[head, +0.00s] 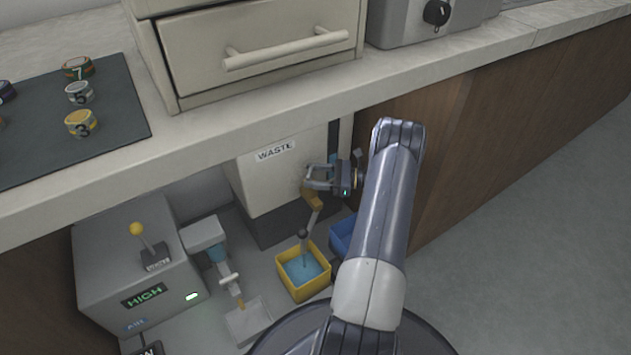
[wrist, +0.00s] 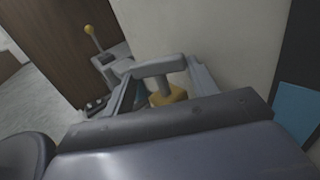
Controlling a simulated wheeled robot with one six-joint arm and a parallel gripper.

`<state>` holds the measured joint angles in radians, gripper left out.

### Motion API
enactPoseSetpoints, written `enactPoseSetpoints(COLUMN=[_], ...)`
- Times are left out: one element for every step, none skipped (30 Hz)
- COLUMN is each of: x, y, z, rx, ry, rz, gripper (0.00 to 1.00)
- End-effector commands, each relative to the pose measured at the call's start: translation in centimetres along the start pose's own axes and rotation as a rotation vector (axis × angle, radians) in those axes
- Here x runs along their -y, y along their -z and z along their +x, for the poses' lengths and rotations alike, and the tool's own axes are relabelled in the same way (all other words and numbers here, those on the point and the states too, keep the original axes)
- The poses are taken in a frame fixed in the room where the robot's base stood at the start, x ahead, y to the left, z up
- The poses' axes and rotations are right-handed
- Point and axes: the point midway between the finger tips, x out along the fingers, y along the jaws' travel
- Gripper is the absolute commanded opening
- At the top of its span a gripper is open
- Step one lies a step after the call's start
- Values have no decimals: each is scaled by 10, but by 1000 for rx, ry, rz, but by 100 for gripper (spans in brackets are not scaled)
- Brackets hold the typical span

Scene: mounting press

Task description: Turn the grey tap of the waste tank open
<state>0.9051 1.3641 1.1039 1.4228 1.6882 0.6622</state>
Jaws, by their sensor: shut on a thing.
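The white waste tank (head: 275,180), labelled WASTE, stands under the counter. Its tap has a brass-coloured body (head: 312,200) low on the tank's front, which also shows in the wrist view (wrist: 170,96). My gripper (head: 312,178) is at the tap, its jaws shut on the tap's grey handle (wrist: 160,67). In the wrist view the handle lies crosswise between my two fingers (wrist: 162,78). In the head view the jaws largely hide the handle. A grey spout runs down from the tap toward a yellow bin (head: 290,289) holding blue liquid.
A blue bin (head: 343,238) stands right of the yellow one, partly hidden by my arm. A grey machine (head: 110,255) with a yellow-knobbed lever and a HIGH display is at left. The counter edge (head: 200,131) overhangs the tank. Open floor (head: 530,230) lies at right.

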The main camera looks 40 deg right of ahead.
Motion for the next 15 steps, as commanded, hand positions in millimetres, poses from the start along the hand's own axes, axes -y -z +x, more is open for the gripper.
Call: enactPoseSetpoints(x=[-6,-6,-6,-6,-6,-6,-6,-6,-6,-6,-6,-6,-6,-6,-6], y=[5,5,4,4,4,4,4,4,4,3,3,3,3,3,3], z=[2,2,2,2,2,1,1,1,1,1,1,1,0,0,0], rx=[1,2,2,2,2,2,2,2,2,3,3,3,3,3,3], ry=[-37,-46,-56,-62,-68,-74,-78,-82,-85,-86,-87,-88,-88,-88,-88], rz=[11,11,10,11,12,13,13,13,13,13,13,13,13,13,13], gripper=[33,33,33,33,33,33,33,33,34,34,34,34,34,34,34])
